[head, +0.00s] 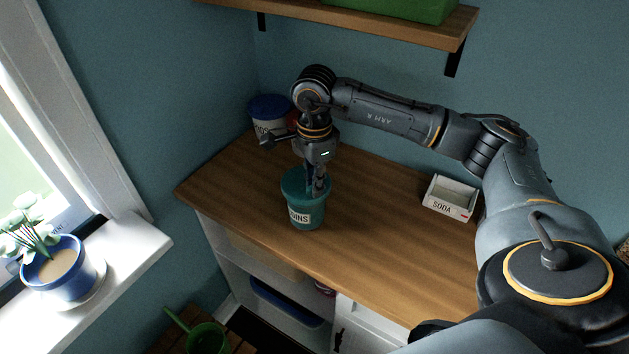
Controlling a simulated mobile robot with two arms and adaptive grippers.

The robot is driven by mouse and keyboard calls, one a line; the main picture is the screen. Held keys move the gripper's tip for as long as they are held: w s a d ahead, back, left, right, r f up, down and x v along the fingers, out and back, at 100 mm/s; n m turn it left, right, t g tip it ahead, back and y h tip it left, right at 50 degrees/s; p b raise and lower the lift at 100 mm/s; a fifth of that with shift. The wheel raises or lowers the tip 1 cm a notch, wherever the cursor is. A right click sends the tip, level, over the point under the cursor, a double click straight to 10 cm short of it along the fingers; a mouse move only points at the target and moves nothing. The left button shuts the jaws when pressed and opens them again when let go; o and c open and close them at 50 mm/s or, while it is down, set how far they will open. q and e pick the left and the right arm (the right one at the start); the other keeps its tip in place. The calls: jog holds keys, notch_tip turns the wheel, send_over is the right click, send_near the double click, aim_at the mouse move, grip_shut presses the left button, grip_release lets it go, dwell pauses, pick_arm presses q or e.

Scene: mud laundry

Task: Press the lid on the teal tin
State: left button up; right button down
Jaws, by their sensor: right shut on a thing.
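The teal tin (304,212) stands upright on the wooden counter, with a white label whose letters are partly hidden. Its teal lid (297,181) is at the tin's top; I cannot tell from this angle if it is seated all the way round. My right gripper (319,190) reaches down from above, shut on the lid at its right side. The fingers cover part of the lid and the tin's upper right. My left gripper is not in view.
A blue-lidded container (268,112) stands behind my gripper in the back corner. A white soda box (449,196) sits to the right on the wooden counter (370,245). A shelf (380,25) hangs above. A potted plant (60,270) stands on the left windowsill.

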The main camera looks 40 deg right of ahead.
jog(key=shift+f+b, duration=0.5)
jog(key=shift+b, duration=0.25)
dwell(0.7)
dwell(0.3)
jog(key=c, duration=0.8)
grip_release()
jog(key=shift+r, duration=0.1)
jog(key=shift+r+p, duration=2.35)
jog(key=shift+r, duration=1.6)
grip_shut()
